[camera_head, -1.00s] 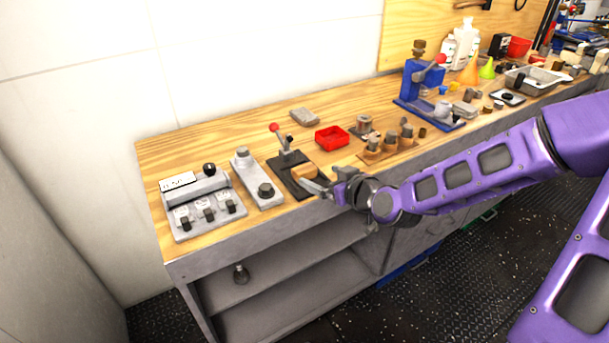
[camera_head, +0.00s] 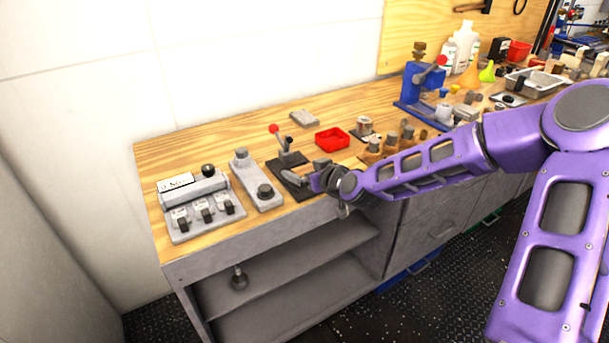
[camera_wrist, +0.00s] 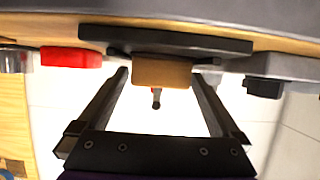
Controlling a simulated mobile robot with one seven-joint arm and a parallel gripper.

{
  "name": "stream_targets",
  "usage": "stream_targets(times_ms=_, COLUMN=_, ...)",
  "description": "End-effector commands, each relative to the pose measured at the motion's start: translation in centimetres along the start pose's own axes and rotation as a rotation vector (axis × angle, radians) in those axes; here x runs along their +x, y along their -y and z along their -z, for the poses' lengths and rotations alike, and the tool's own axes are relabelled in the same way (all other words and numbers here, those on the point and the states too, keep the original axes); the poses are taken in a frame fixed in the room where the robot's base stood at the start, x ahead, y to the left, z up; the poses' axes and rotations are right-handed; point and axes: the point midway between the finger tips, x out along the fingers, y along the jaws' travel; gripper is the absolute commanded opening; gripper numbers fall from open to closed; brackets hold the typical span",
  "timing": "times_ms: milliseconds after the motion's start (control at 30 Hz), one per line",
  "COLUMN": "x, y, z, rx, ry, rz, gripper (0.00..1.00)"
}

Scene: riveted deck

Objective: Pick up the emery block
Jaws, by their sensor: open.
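A tan block (camera_wrist: 162,73), which I take to be the emery block, is in the upper middle of the wrist view, at a black base plate (camera_wrist: 165,40). My gripper (camera_wrist: 160,80) is open, with one finger on each side of the block in that view. I cannot tell whether the fingers touch it. In the head view my gripper (camera_head: 298,178) is low over the black plate near the bench's front edge, and it mostly hides the tan block.
A red-knobbed lever (camera_head: 285,147) stands on the plate just behind my gripper. A grey fixture (camera_head: 256,182) is to the left, a red tray (camera_head: 332,138) to the right. A flat grey block (camera_head: 304,118) lies farther back. Bare wood (camera_head: 225,140) lies at the back left.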

Motion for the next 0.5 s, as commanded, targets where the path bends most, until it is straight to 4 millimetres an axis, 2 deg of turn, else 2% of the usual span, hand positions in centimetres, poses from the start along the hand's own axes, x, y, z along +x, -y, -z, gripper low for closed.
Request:
stream_targets(times_ms=67, x=-0.02, y=0.0, z=0.01, rx=0.0, ry=0.0, rz=0.0, gripper=0.98)
stream_targets(times_ms=500, x=-0.05, y=-0.01, z=0.02, rx=0.0, ry=-0.001, rz=0.0, gripper=0.19)
